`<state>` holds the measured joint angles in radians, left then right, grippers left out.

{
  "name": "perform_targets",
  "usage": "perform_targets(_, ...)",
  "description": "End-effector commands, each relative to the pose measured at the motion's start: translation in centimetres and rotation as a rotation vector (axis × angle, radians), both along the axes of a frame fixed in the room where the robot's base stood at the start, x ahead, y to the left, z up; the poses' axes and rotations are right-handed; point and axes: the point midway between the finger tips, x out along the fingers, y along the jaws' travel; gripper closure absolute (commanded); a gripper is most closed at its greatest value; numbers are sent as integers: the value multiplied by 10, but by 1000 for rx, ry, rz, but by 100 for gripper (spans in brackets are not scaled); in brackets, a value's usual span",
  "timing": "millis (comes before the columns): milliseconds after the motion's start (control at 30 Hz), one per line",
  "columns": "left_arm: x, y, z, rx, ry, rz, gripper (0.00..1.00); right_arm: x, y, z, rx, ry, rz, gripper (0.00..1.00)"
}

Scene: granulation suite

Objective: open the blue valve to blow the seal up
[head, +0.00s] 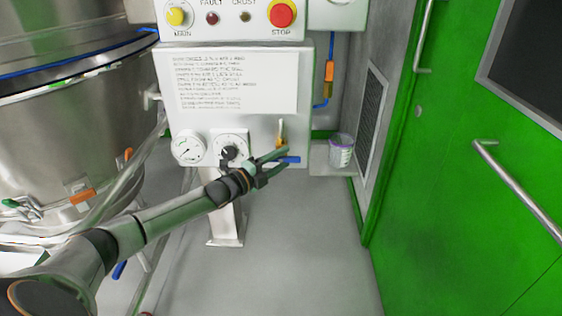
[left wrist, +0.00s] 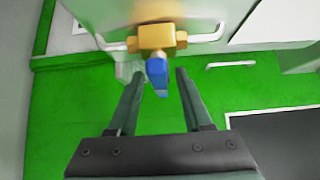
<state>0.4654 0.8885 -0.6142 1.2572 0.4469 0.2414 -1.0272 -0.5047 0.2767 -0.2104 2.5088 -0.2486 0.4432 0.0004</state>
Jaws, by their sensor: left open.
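The blue valve is a brass body (head: 281,141) with a blue lever (head: 291,160), low on the right of the white panel (head: 240,120). In the left wrist view the brass body (left wrist: 157,38) sits on a pale pipe, and the blue lever (left wrist: 157,76) points toward me. My left gripper (head: 285,156) is open at the valve. In the left wrist view its fingertips (left wrist: 160,76) stand either side of the lever's end, with a gap showing on each side. In the head view the fingers partly cover the lever. My right gripper is in neither view.
A dial gauge (head: 188,148) and a black-knobbed regulator (head: 231,150) are left of the valve. A white tub (head: 341,151) stands on a ledge to the right. A steel vessel (head: 70,110) fills the left; a green door (head: 470,170) is right. The floor between is clear.

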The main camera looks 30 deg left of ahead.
Motion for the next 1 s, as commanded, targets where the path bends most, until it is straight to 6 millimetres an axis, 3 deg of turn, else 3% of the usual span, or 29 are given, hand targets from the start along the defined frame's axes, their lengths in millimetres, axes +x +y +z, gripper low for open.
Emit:
perform_targets(300, 1, 0, 0, 0, 0, 0, 51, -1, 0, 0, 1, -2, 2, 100)
perform_targets(733, 1, 0, 0, 0, 0, 0, 100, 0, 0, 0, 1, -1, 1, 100)
perform_targets(1000, 1, 0, 0, 0, 0, 0, 100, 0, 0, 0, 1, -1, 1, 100)
